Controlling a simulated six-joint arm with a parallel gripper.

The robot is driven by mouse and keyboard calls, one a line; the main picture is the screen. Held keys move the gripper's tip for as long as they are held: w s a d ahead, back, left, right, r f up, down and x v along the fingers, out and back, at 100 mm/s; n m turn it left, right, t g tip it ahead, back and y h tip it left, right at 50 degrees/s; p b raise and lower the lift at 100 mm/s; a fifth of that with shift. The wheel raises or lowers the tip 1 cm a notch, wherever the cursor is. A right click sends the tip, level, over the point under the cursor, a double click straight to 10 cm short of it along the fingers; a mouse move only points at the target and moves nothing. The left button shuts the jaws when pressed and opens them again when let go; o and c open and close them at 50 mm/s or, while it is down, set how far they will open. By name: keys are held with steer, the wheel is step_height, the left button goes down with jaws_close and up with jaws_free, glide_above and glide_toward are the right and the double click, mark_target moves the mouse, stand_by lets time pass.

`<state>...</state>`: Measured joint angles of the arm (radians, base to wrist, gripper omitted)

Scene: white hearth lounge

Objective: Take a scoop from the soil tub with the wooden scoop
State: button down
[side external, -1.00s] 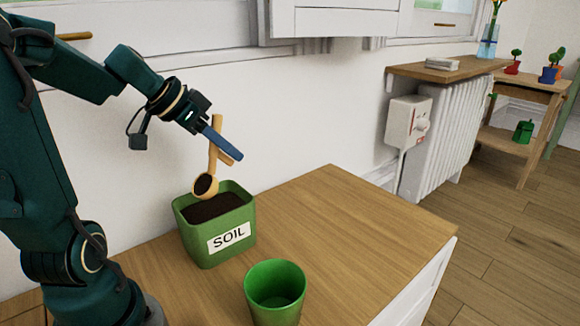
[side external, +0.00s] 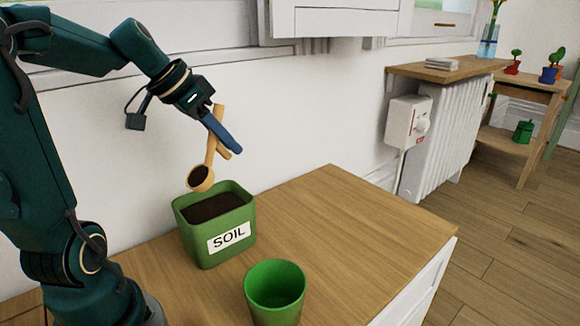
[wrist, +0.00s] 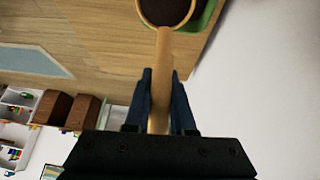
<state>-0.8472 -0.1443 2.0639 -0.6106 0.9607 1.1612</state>
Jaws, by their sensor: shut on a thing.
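My gripper (side external: 222,130) is shut on the handle of the wooden scoop (side external: 211,150), above the soil tub. The scoop hangs tilted with its bowl low, and dark soil shows in the bowl. In the wrist view the scoop's handle (wrist: 163,75) runs between my two fingers (wrist: 162,100), and its bowl holds dark soil at the top edge. The green soil tub (side external: 208,250), labelled SOIL, stands on the wooden top with dark soil inside. The bowl is just above the tub's back rim, apart from the soil. A corner of the tub (wrist: 207,14) shows in the wrist view.
An empty-looking green pot (side external: 275,300) stands in front of the tub, to the right. The wooden top (side external: 340,220) is clear to the right. The white wall is close behind. A radiator (side external: 450,135) with a white control box (side external: 407,120) stands farther right.

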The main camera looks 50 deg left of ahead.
steer(key=shift+w+d+r+g, duration=0.1)
steer(key=shift+d+r+g, duration=0.1)
steer(key=shift+r+g, duration=0.6)
steer(key=shift+r, duration=0.35)
steer(key=shift+w+a+f+g, duration=0.1)
steer(key=shift+w+a+g, duration=0.15)
steer(key=shift+a+g, duration=0.45)
steer(key=w+f+g, duration=0.3)
steer(key=f, duration=0.1)
steer(key=shift+w+a+f+g+h, duration=0.1)
steer(key=shift+w+f+g+h, duration=0.2)
steer(key=shift+w+g+h, duration=0.1)
steer(key=shift+s, duration=0.1)
